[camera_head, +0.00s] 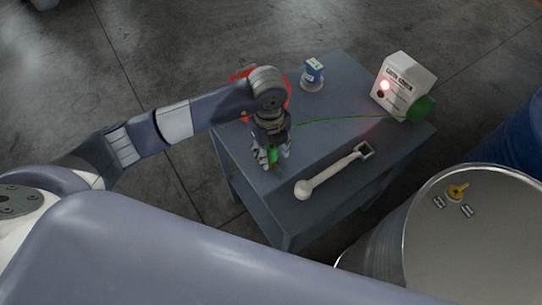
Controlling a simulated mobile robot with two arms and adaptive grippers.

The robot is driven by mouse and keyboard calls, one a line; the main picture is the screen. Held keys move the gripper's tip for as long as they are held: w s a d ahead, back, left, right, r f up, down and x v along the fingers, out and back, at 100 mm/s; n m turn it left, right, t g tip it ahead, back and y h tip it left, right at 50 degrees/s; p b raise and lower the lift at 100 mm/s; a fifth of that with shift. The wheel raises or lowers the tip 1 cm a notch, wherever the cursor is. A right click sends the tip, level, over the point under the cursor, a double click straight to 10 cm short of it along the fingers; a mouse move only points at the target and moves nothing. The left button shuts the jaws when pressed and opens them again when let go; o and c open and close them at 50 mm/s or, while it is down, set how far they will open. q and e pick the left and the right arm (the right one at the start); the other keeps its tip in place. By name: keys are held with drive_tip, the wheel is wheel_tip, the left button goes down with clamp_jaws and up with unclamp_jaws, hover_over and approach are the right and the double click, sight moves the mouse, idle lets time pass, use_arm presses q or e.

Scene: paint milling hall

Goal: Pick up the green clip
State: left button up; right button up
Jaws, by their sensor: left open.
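The green clip (272,155) shows between the fingers of my left gripper (271,164), near the front left part of the grey-blue table (331,128). The gripper points down with its fingers apart on either side of the clip. The fingers hide part of the clip, and I cannot tell whether they touch it. A thin green cable (345,119) runs from near the gripper to a green reel (421,109) at the right. My right gripper is not in view.
A white box (404,81) with a lit red lamp stands at the table's right. A blue-and-white item (313,73) stands at the back. A white-handled tool (334,173) lies in front. A red round thing (247,82) is partly behind my arm. A metal drum (485,220) stands close right.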

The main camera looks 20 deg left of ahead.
use_arm(q)
drive_tip(key=shift+f, duration=0.15)
drive_tip(key=shift+c, duration=0.5)
clamp_jaws()
